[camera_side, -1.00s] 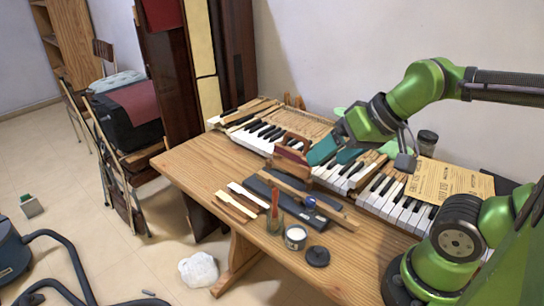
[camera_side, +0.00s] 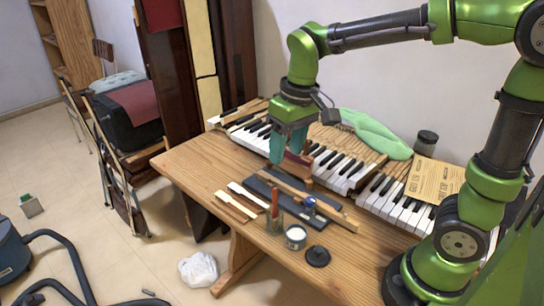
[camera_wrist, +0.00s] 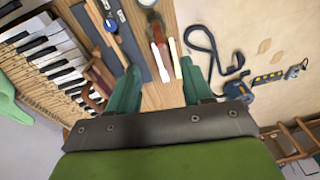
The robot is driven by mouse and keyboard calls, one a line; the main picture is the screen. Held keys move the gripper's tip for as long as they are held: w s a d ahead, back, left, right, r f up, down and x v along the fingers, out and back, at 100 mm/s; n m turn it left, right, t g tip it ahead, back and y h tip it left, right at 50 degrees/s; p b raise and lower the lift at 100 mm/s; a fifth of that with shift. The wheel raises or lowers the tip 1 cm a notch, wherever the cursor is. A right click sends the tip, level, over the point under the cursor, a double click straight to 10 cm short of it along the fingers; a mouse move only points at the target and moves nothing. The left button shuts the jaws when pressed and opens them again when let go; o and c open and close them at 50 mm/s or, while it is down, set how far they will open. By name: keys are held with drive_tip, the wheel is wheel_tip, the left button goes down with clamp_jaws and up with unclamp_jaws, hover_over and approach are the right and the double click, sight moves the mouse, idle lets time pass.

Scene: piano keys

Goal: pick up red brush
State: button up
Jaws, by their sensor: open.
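In the wrist view, the reddish brush (camera_wrist: 158,34) shows at the top, beyond my fingertips. My gripper (camera_side: 287,152) has teal fingers pointing down above the table, behind and above the brush, close to the brown wooden-handled tool (camera_side: 297,162). In the wrist view my gripper (camera_wrist: 160,70) is open with nothing between its fingers.
Loose wooden keys (camera_side: 236,207) and a dark board (camera_side: 258,186) lie close by. A piano keyboard (camera_side: 400,208) and green cloth (camera_side: 375,135) are behind. The table's left part is clear.

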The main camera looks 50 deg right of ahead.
drive_tip(key=w+g, duration=0.1)
drive_tip(key=w, duration=0.1)
drive_tip(key=n, duration=0.1)
hover_over(275, 211)
drive_tip(key=d, duration=0.2)
drive_tip(key=shift+g+h, duration=0.3)
drive_tip(key=shift+h, duration=0.1)
drive_tip(key=f, duration=0.9)
drive_tip(key=shift+a+f, duration=0.25)
drive_tip(key=shift+f, duration=0.15)
drive_tip(key=f, duration=0.5)
drive_tip(key=shift+w+a+f, duration=0.3)
drive_tip(key=shift+a, duration=0.1)
clamp_jaws()
